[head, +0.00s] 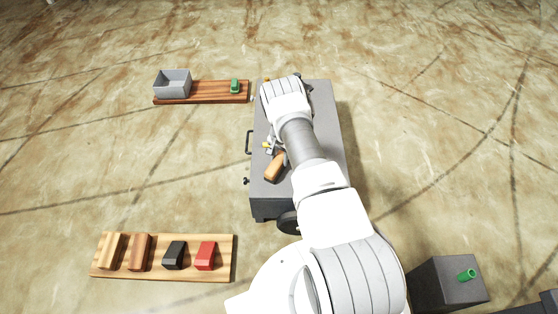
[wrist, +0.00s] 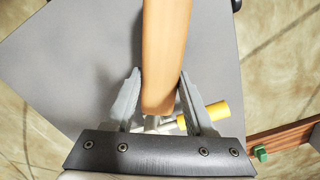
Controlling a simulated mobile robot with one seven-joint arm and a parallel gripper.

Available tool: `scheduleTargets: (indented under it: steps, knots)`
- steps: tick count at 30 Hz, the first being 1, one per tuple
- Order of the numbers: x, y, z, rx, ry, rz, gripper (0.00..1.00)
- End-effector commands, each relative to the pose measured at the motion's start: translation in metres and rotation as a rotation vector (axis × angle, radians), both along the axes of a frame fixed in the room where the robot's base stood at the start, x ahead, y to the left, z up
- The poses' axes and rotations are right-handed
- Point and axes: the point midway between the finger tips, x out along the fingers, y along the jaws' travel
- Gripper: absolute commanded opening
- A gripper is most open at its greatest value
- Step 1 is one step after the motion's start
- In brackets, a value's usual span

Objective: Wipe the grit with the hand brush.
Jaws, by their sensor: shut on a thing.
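A smooth orange-brown wooden piece, which I take to be the hand brush (head: 275,166), is at the left side of the grey cabinet top (head: 325,100). In the wrist view the brush (wrist: 166,50) runs up between the two grey fingers of my gripper (wrist: 160,85), which is shut on it. No bristles show in either view. I cannot make out any grit; my arm hides much of the top.
A yellow-handled tool (wrist: 215,115) with a metal shaft lies close by the fingers. At the back left, a wooden board (head: 205,97) bears a grey bin (head: 172,80) and a green object (head: 235,86). A front-left board (head: 110,274) holds several blocks.

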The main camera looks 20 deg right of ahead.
Motion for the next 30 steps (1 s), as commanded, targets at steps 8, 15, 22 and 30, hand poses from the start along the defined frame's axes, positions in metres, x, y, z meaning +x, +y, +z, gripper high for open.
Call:
scheduleTargets:
  steps: [8, 15, 22, 30]
  knots:
    - [-0.021, 0.009, 0.006, 0.001, 0.002, 0.000, 0.00]
    - [-0.034, 0.016, 0.004, 0.001, 0.000, 0.002, 0.00]
    - [-0.035, 0.016, 0.003, 0.001, -0.001, 0.002, 0.00]
    - [-0.035, 0.016, 0.013, 0.001, -0.002, 0.001, 0.00]
